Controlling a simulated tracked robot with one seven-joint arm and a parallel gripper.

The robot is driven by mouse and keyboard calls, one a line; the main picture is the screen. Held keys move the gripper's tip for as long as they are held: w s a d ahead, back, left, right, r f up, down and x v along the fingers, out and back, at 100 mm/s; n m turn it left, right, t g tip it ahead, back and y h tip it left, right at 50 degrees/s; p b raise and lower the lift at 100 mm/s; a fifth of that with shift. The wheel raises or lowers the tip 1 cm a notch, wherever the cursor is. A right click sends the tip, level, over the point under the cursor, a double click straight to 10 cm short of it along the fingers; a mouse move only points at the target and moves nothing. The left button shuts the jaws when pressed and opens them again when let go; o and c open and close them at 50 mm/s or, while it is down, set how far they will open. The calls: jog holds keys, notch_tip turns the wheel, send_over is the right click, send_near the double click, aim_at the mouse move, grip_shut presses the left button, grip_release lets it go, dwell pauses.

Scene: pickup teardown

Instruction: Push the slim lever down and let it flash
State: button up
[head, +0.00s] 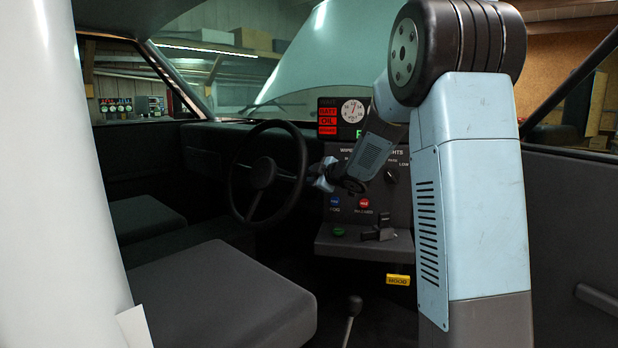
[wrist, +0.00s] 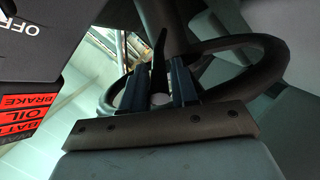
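The slim dark lever (wrist: 158,62) stands up between my gripper's two blue fingers in the wrist view. Its lower end is hard to make out, and I cannot tell whether a finger touches it. My gripper (wrist: 159,84) is open, with a gap between the fingers around the lever. In the head view my gripper (head: 322,176) is at the right side of the steering wheel (head: 262,173). The lever is too small and dark to make out clearly there. The wheel rim (wrist: 268,62) also shows behind the fingers in the wrist view.
The dash display (head: 328,121) has red warning tiles, a round dial and a green mark. Below are knobs, a blue button (head: 335,201), a red button (head: 364,202) and a console lever (head: 379,230). The front seat (head: 215,295) lies at lower left.

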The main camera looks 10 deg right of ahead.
jog(key=shift+x, duration=0.8)
grip_shut()
